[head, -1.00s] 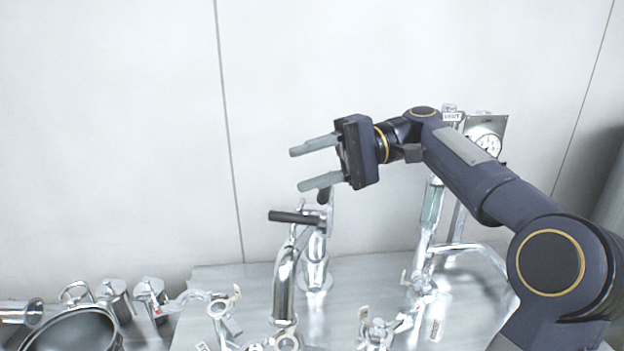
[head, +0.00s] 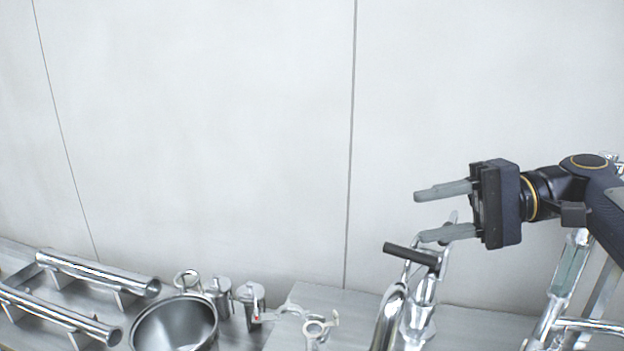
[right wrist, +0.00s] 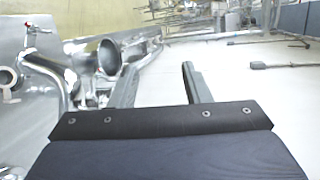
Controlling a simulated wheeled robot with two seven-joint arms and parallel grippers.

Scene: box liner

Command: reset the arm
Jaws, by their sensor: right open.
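My right gripper (head: 444,213) comes in from the right in the head view. Its two grey fingers are apart, with nothing between them, and point left. It is above the metal bench, close to the black-handled valve on a shiny pipe (head: 410,256); I cannot tell whether they touch. My left gripper is in no view.
A metal pot (head: 175,325) and small canisters (head: 250,297) stand on the bench to the left. A rack of two steel tubes (head: 95,270) lies further left. Steel pipework (head: 568,275) stands at the right. The pale wall (head: 220,120) behind is bare.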

